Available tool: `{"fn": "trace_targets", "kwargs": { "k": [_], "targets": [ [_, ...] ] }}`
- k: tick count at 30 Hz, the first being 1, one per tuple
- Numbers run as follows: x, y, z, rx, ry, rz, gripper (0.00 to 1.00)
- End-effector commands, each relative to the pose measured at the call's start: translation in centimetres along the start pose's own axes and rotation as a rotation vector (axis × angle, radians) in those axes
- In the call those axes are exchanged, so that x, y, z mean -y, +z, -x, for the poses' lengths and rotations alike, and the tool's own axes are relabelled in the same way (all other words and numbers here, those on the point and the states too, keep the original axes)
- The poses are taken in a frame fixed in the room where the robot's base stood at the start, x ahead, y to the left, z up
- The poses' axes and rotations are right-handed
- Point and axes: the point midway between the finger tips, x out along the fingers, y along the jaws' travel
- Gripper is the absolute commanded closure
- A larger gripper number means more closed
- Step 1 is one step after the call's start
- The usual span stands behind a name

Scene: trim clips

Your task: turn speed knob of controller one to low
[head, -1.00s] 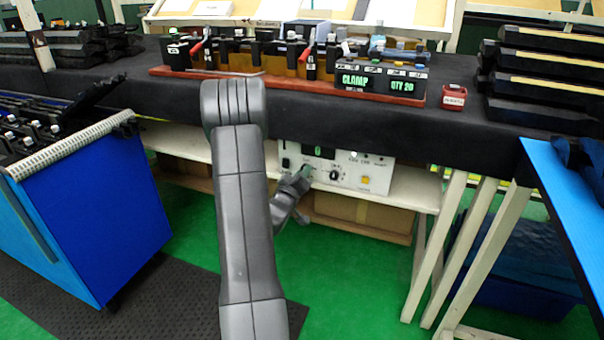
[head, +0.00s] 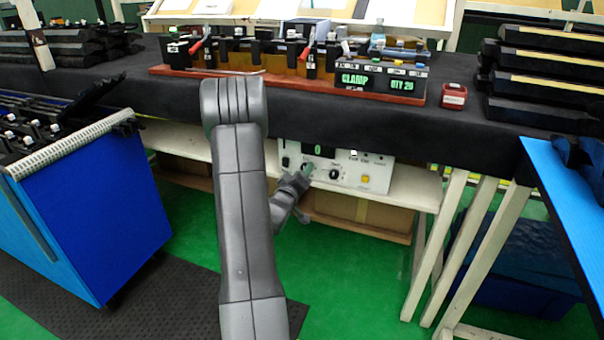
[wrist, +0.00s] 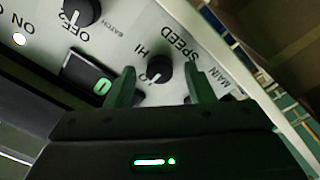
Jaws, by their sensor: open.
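The controller (head: 350,182) is a pale panel under the black-covered bench, with a green 0 on its display. In the wrist view the black speed knob (wrist: 159,69) sits beside the printed LO, HI and SPEED labels. My gripper (wrist: 158,74) is open, with one green finger on each side of this knob. I cannot tell whether the fingers touch it. A small light mark shows near the knob's lower edge, on the LO side. In the head view my gripper (head: 304,173) is at the panel and hides the speed knob.
A second black knob (wrist: 80,11), by the BATCH label, is close to the speed knob; it also shows in the head view (head: 335,174). The bench edge (head: 340,125) overhangs the panel. A blue cart (head: 100,235) stands left.

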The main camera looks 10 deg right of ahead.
Motion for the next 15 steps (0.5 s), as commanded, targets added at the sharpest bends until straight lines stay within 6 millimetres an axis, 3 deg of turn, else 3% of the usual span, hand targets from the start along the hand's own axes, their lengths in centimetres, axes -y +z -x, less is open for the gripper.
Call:
{"fn": "trace_targets", "kwargs": {
  "k": [5, 15],
  "targets": [
    [0.0, -0.1, 1.8, 0.000, -0.003, 0.002, 0.52],
    [0.1, -0.2, 9.4, -0.002, -0.005, 0.003, 0.52]
  ]
}}
